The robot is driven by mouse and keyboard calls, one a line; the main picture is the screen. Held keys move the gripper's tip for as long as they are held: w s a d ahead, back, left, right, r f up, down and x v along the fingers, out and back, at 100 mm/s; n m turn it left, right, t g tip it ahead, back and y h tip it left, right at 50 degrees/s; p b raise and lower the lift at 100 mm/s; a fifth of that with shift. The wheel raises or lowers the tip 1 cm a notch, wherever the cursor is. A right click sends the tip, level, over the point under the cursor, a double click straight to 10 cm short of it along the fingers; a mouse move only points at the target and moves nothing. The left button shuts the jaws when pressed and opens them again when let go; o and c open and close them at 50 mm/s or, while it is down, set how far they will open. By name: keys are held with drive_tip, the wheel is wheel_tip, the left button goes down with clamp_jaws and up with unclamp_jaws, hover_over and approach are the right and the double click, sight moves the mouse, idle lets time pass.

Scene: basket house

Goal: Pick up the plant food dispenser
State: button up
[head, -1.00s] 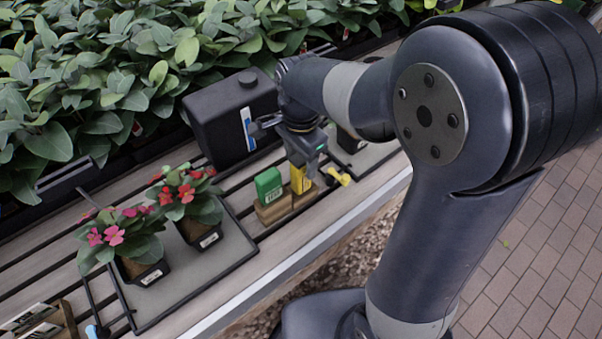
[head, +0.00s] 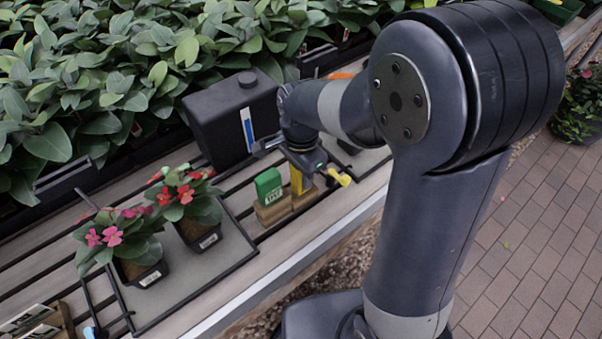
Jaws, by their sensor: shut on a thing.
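My gripper (head: 304,162) is above the wooden holders on the slatted bench. It is shut on a narrow yellow item (head: 297,181), which I take to be the plant food dispenser. Its upper part is hidden by the gripper. Its lower end shows close to a small wooden block (head: 304,199); I cannot tell whether it is still in it. A green box with white print (head: 269,186) stands in a wooden block just to its left. A small yellow piece (head: 339,176) shows at the gripper's right; I cannot tell what it belongs to.
A black tank (head: 226,120) stands behind the gripper at the left. Two flowering pots, a pink-flowered one (head: 140,262) and a red-flowered one (head: 196,222), stand on a grey tray (head: 180,290). Dense leafy plants fill the back. Brick floor lies right of the bench.

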drive_tip(key=c, duration=0.4)
wheel_tip(320, 180, up, 10)
drive_tip(key=shift+r+p, duration=0.1)
drive_tip(key=shift+p, duration=0.55)
